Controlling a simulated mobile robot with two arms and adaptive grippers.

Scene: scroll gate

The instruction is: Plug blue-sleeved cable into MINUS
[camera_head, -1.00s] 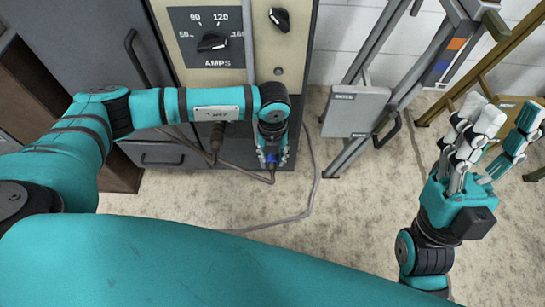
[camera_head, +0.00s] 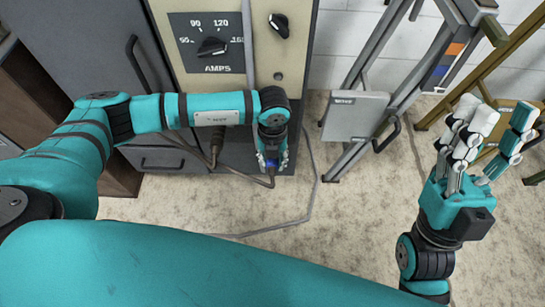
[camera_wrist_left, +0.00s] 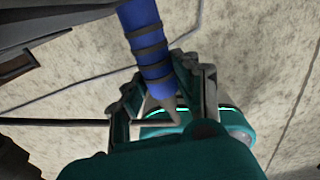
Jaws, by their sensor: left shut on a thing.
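My left gripper (camera_head: 272,160) is shut on the blue-sleeved cable plug (camera_head: 270,164), low in front of the welder cabinet (camera_head: 296,30). In the left wrist view the ribbed blue sleeve (camera_wrist_left: 148,42) sticks out past the fingers of the gripper (camera_wrist_left: 165,98), tilted. Its grey tapered end sits between the fingers. The cable runs from the gripper to the left in the head view. My right gripper (camera_head: 487,140) is open and empty at the right, far from the cabinet. The MINUS socket cannot be made out; my left arm covers part of the lower front.
Another dark cable plug (camera_head: 214,155) hangs at the cabinet's lower front. The panel has an AMPS dial (camera_head: 211,47) and a black knob (camera_head: 279,24). A grey metal frame with a box (camera_head: 354,116) stands to the right. A grey cable (camera_head: 309,195) lies on the open floor.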

